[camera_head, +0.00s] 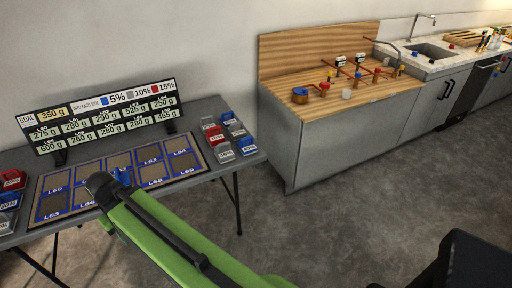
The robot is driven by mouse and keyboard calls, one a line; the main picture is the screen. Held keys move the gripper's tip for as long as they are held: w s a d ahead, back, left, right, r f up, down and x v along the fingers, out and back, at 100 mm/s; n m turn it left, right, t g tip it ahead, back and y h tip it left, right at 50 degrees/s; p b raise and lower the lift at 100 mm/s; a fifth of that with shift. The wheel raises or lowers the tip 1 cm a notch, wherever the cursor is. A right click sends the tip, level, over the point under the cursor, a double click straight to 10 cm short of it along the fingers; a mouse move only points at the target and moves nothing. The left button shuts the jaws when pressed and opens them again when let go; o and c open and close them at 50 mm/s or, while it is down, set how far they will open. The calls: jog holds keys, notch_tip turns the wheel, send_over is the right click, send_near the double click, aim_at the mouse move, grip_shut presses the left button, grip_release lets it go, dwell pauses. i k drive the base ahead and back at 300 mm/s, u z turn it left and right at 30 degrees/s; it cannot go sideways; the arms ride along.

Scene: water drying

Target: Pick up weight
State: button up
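Small weights stand in two groups on the grey table (205,184). At the table's right end are a red weight (215,136), a grey weight (223,153), a blue weight (247,147) and others. At the left edge are a red weight (12,180) and a blue weight (9,201). My green arm reaches in from the bottom, and my gripper (104,190) is over the board of labelled squares (187,163). A small blue thing (122,175) shows right beside the arm's end; I cannot tell whether it is held. The fingers do not show clearly.
A sign (100,115) with percentages and gram values stands at the table's back. A grey cabinet with a wooden top (335,95) stands to the right, carrying pipes and small fittings. A counter with a sink (430,52) continues beyond. The floor (330,210) between is clear.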

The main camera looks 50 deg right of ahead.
aim_at(245, 145)
jog(key=z, duration=0.15)
jog(key=i, duration=1)
jog(key=u, duration=0.3)
